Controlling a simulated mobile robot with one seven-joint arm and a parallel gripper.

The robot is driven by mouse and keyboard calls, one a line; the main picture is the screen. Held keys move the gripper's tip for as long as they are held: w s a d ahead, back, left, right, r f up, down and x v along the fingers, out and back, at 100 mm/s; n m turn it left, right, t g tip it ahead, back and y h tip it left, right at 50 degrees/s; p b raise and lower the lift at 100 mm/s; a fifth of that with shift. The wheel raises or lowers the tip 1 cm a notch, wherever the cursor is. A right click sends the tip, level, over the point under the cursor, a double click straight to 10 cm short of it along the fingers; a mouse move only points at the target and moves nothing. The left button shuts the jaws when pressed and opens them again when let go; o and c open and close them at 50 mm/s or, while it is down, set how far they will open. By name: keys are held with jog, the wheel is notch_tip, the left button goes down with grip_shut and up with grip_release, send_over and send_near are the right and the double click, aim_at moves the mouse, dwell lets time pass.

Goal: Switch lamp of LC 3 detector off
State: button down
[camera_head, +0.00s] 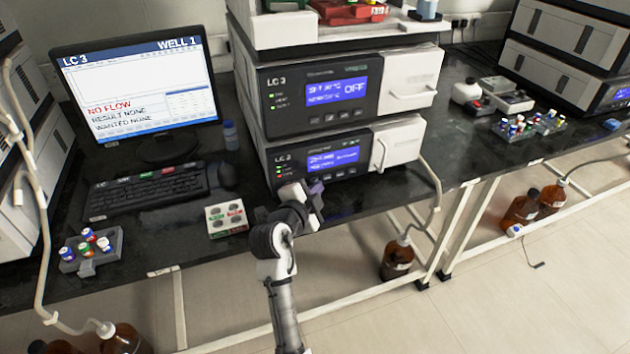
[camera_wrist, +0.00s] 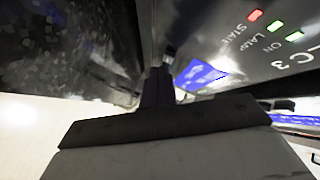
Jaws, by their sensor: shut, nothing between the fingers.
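The LC 3 stack has two white-and-dark units in the head view. The lower unit (camera_head: 385,178) has a blue display (camera_head: 333,159), small lights at its left and a row of buttons below. In the wrist view its panel (camera_wrist: 225,45) shows a red STATE light (camera_wrist: 255,15), a green LAMP light (camera_wrist: 275,25) and a green ON light (camera_wrist: 295,36). My gripper (camera_head: 314,192) is shut and empty at the lower front of this unit, below its display. Its fingers also show in the wrist view (camera_wrist: 160,85). Whether they touch a button is hidden.
The upper LC 3 unit (camera_head: 410,78) shows OFF on its display. A monitor (camera_head: 140,95) reads NO FLOW, with a keyboard (camera_head: 148,191) below. A white block with coloured marks (camera_head: 226,217) lies left of my gripper. A tube runs right of the stack.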

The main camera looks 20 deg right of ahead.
jog(key=shift+w, duration=0.4)
dwell(0.4)
jog(key=shift+s, duration=0.85)
jog(key=shift+s, duration=0.1)
jog(key=s, duration=0.4)
jog(key=shift+s+d+b, duration=0.1)
jog(key=shift+s+b, duration=0.3)
dwell(0.5)
